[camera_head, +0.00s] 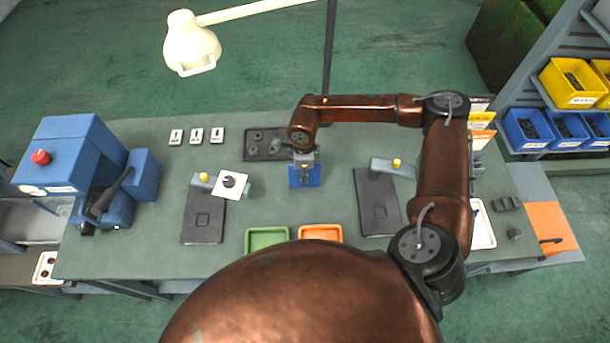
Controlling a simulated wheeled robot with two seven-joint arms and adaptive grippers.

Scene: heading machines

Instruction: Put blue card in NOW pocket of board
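The blue card (316,179) is near the middle of the table in the head view, at the tip of my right gripper (304,172). The gripper points down, and its narrow grey fingers overlap the card's middle and look closed on it. Whether the card touches the table is hard to tell. A rack of white, yellow and orange cards (481,120), perhaps the board, stands at the table's right behind my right arm. The arm hides much of it, and no NOW label is readable. My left gripper is not in view.
A dark tray (256,153) lies just left of the gripper. Black pads (203,226) (378,212), a green tray (267,239) and an orange tray (320,232) lie nearer. A blue machine (70,150) stands left, a lamp (190,42) overhead.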

